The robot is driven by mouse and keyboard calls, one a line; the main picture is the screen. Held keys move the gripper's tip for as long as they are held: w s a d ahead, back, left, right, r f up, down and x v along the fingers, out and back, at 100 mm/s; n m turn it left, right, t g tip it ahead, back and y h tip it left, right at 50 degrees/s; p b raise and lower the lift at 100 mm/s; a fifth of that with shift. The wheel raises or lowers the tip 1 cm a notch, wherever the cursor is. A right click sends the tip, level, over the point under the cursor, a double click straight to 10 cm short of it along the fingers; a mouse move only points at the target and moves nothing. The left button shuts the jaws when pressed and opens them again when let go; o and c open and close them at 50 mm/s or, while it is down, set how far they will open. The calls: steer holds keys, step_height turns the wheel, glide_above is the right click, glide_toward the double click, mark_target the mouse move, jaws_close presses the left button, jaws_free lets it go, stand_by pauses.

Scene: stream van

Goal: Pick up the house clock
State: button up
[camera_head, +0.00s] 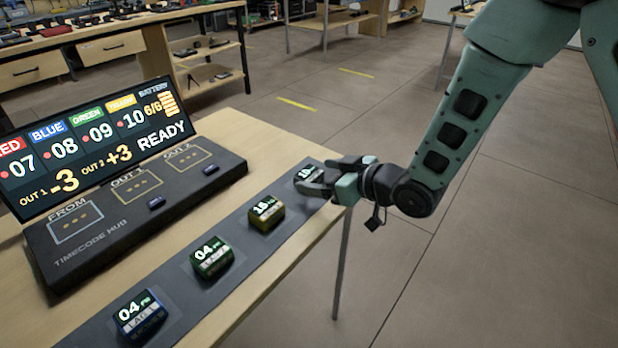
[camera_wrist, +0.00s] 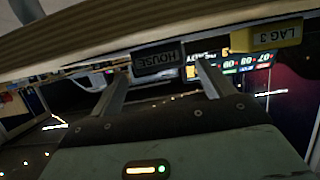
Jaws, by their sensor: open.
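The house clock (camera_head: 308,172) is a small dark block with a lit display, at the far end of the dark strip on the table. My gripper (camera_head: 320,177) is at it from the right, partly covering it. In the wrist view, which looks upside down, the house clock (camera_wrist: 158,60) shows its HOUSE label. It appears between or just past the tips of my open gripper (camera_wrist: 163,68), nearer the left finger. Whether either finger touches it is unclear.
A yellow LAG 3 clock (camera_head: 266,214) stands nearest, followed by a green clock (camera_head: 212,257) and a blue clock (camera_head: 140,314) on the strip. The timecode hub (camera_head: 150,200) with its screen (camera_head: 90,140) stands to the left. Floor to the right is clear.

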mark_target(311, 174)
steer(key=shift+x, duration=1.95)
steer(key=c, duration=1.1)
